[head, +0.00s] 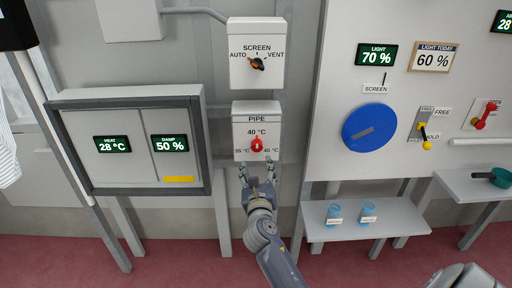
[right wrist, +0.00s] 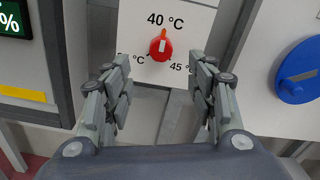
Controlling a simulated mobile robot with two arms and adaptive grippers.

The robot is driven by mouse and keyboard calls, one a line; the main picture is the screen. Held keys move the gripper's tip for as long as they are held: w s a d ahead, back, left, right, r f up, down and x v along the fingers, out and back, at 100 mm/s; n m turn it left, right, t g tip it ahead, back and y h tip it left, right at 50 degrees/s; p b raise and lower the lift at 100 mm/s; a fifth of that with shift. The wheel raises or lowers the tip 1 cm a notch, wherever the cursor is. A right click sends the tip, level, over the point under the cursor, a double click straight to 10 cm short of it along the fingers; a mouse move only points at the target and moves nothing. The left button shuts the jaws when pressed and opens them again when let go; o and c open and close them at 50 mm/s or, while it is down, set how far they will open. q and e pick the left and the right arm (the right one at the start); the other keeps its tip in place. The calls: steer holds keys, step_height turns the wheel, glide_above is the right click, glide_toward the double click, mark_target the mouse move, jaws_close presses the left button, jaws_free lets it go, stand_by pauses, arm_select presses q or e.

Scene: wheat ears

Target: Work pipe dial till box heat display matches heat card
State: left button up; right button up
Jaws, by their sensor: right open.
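The pipe dial is a red knob (head: 257,145) on a white box (head: 243,112) labelled PIPE, marked 35, 40 and 45 °C. Its white mark points up toward 40 °C. The knob also shows in the right wrist view (right wrist: 161,46). The heat display (head: 113,145) on the grey box at left reads 28 °C. I see no heat card in either view. My right gripper (head: 258,168) is open just below the knob, its fingers apart and not touching it; it also shows in the right wrist view (right wrist: 160,85). My left gripper is not in view.
A SCREEN switch box (head: 256,75) hangs above the PIPE box. A damp display (head: 171,144) reads 50 %. Two blue cups (head: 334,213) stand on a shelf below.

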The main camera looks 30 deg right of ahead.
mark_target(257, 148)
steer(key=x, duration=1.1)
steer(key=shift+f, duration=0.1)
steer(key=c, duration=1)
